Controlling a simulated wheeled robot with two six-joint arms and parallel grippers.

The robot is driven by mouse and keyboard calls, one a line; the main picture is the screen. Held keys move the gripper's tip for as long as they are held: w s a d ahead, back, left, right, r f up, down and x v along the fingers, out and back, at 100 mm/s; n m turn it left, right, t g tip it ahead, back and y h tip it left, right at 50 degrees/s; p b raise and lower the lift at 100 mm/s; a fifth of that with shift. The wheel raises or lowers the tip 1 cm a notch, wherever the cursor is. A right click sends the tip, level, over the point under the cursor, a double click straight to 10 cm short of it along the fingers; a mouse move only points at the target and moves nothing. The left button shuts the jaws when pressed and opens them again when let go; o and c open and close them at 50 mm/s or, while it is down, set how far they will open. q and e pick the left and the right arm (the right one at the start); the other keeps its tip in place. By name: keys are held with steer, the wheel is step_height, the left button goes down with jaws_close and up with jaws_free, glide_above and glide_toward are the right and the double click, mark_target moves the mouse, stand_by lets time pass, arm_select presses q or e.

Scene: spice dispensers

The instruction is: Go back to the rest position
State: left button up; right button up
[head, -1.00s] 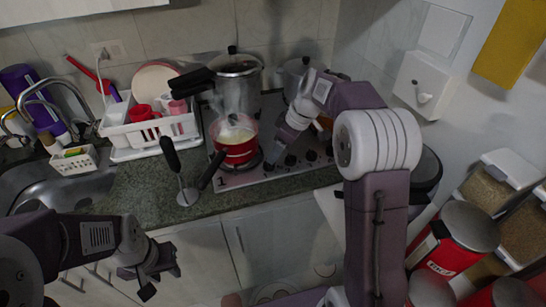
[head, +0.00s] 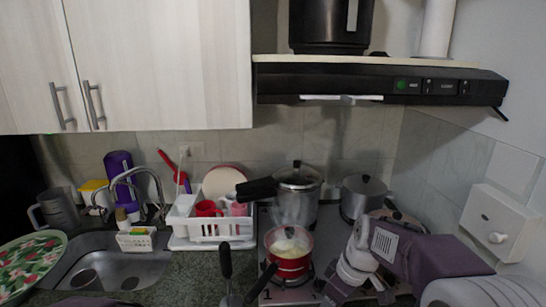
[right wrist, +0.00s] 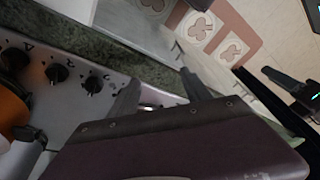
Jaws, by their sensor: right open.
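My right gripper (head: 358,291) is at the bottom of the head view, in front of the stove's right part. In the right wrist view its two dark fingers (right wrist: 160,92) are apart with nothing between them. They point past the dark green counter edge (right wrist: 90,47) and the stove's knob panel (right wrist: 75,85), with the floor below.
A red pan (head: 290,262) with pale food steams on the stove, left of my right gripper. A pressure cooker (head: 298,198) and a lidded pot (head: 362,196) stand behind. The range hood (head: 380,82) hangs above. The dish rack (head: 207,230) and sink (head: 115,268) are left.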

arm_select(q)
steer(key=shift+r, duration=0.55)
arm_select(e)
steer(key=s+d+f+m+h, duration=0.2)
steer(key=s+d+f+m, duration=0.1)
steer(key=s+f+m, duration=0.6)
steer(key=s, duration=0.3)
steer(key=shift+d, duration=0.15)
